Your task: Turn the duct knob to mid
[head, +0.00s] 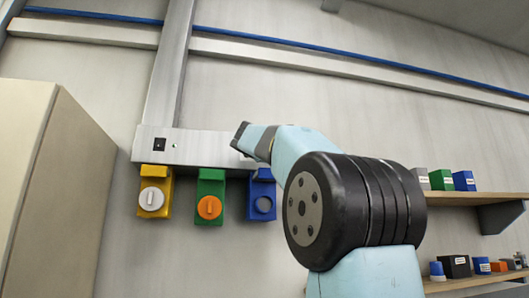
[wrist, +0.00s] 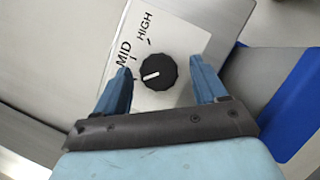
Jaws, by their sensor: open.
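The duct knob (wrist: 158,72) is a round black dial with a white pointer line, on a white label plate (wrist: 178,32) in the wrist view. The plate reads MID and HIGH with tick marks. The pointer aims left and slightly down, at a tick below the MID one; any label there is hidden behind the left finger. My gripper (wrist: 159,65) is open, with one blue finger on each side of the knob and gaps between. In the head view my gripper (head: 246,138) is by the right part of the grey wall box (head: 200,148); the knob is hidden there.
Below the box hang a yellow unit with a white knob (head: 151,198), a green unit with an orange knob (head: 209,207) and a blue unit (head: 262,203). Shelves (head: 475,197) with small boxes are at right. A beige cabinet (head: 50,190) stands at left.

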